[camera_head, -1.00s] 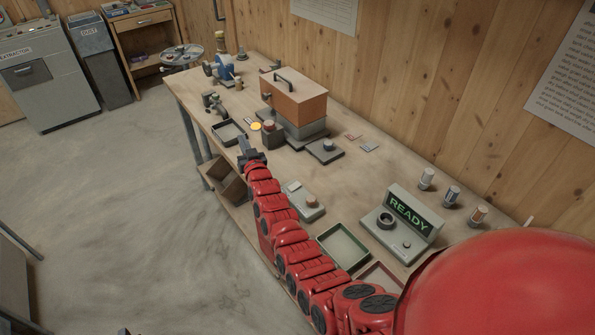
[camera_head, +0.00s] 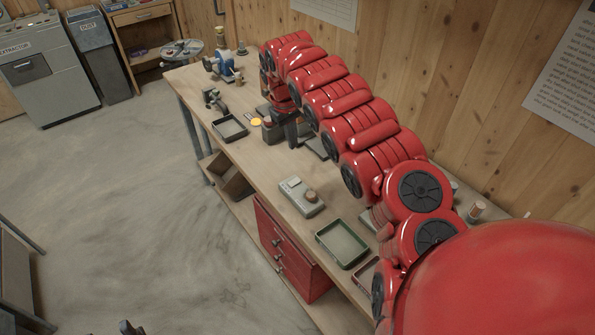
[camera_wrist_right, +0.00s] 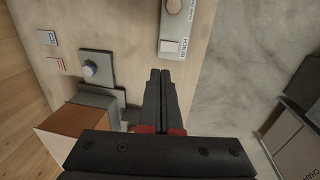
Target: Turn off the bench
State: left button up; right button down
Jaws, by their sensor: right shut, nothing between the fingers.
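The wooden workbench (camera_head: 240,160) runs along the wall. My right gripper (camera_head: 293,138) points down over it, mid-bench, in the head view; its fingers are together and empty. It also shows in the right wrist view (camera_wrist_right: 160,74). A grey box with a round brown knob (camera_head: 301,196) and white rocker stands nearer; in the wrist view this box (camera_wrist_right: 172,45) is beyond the fingertips. My arm hides the READY display. A dark tip at the bottom edge may be my left gripper (camera_head: 130,328), too cut off to read.
A green-rimmed tray (camera_head: 342,243) and a dark tray (camera_head: 230,128) lie on the bench. A brown-sided box (camera_wrist_right: 70,138) stands close beside my right gripper. A red drawer cabinet (camera_head: 290,255) sits below. The floor at left is clear.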

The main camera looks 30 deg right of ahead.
jog(key=shift+f, duration=0.1)
jog(key=p, duration=0.3)
send_over(298, 178)
jog(key=f, duration=1.1)
jog(key=shift+a+f, duration=0.15)
jog(key=shift+a, duration=0.2)
jog(key=shift+d+f, duration=0.1)
jog(key=shift+f, duration=0.8)
jog(key=shift+d+f, duration=0.2)
jog(key=shift+f, duration=0.15)
